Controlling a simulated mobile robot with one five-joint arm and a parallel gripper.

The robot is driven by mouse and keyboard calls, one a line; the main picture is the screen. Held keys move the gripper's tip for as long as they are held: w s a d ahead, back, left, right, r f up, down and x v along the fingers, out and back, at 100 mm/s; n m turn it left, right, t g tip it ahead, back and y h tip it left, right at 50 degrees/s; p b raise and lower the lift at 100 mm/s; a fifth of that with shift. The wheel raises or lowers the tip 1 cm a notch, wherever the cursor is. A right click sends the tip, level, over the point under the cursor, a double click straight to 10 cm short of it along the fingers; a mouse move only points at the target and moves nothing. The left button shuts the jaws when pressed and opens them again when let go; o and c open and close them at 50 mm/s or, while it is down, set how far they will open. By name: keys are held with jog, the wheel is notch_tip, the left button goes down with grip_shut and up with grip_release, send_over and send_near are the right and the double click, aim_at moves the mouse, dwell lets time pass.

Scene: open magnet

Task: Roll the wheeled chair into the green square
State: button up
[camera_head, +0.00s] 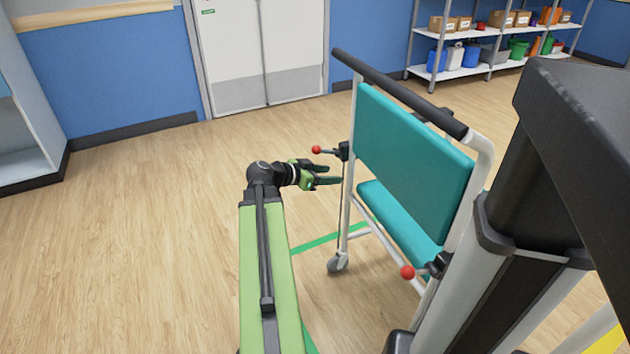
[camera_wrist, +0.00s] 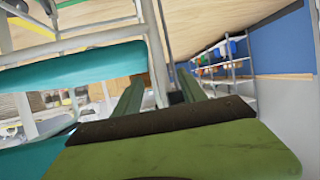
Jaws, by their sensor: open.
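The wheeled chair (camera_head: 412,152) has a teal back and seat, a white frame, a black push bar and red-knobbed levers. It stands upright to the right of my arm in the head view, and its teal pads fill the left of the wrist view (camera_wrist: 80,68). A green floor line, part of the green square (camera_head: 325,240), runs under the chair's near side; the rest is hidden by my arm and the chair. My gripper (camera_head: 328,175) is open and empty, just left of the chair's upright frame tube, near a red-knobbed lever (camera_head: 317,150). Contact cannot be told.
A white double door (camera_head: 262,50) is in the blue back wall. Shelves (camera_head: 470,66) with boxes and bins stand at the back right. A white cabinet (camera_head: 30,100) stands at the left. The wooden floor at left is clear. A yellow floor patch (camera_head: 608,340) shows at the lower right.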

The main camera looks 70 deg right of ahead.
aim_at(350, 175)
jog(key=b+x, duration=0.3)
jog(key=x, duration=0.7)
grip_shut()
dwell(1.2)
